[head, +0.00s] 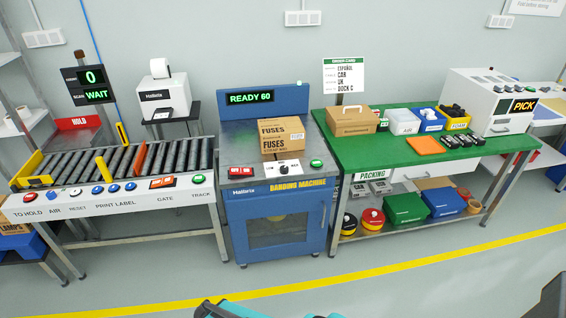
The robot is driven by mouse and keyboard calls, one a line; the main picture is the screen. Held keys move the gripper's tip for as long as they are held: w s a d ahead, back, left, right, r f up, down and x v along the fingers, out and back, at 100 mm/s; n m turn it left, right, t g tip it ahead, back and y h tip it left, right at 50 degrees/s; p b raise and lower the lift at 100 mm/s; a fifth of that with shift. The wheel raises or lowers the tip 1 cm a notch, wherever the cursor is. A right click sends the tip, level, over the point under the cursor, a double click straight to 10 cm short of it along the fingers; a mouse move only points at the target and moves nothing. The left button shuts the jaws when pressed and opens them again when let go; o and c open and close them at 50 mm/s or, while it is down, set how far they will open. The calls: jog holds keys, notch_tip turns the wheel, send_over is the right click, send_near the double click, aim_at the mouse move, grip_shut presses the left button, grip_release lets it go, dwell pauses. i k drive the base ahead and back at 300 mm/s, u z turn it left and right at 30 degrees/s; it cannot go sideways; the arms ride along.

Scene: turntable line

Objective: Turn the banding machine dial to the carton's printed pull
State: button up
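The blue banding machine (238,215) stands in the middle of the head view, with a grey top and a window in its front door. Its green display (250,97) reads "READY 60". A brown carton marked "FUSES" (284,138) sits on its top. A small white panel with a dark dial (288,168) is in front of the carton; the dial's setting is too small to read. The carton has small print under the name, and I cannot make out a pull value. My gripper is not in view.
Red buttons (241,171) and a green button (316,163) flank the dial panel. A roller conveyor (120,165) stands left, and a green packing bench (400,150) right. The floor in front, with a yellow line (420,260), is clear.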

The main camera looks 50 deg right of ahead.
aim_at(284, 170)
jog(key=z, duration=0.2)
jog(key=i, duration=0.85)
jog(key=u, duration=0.15)
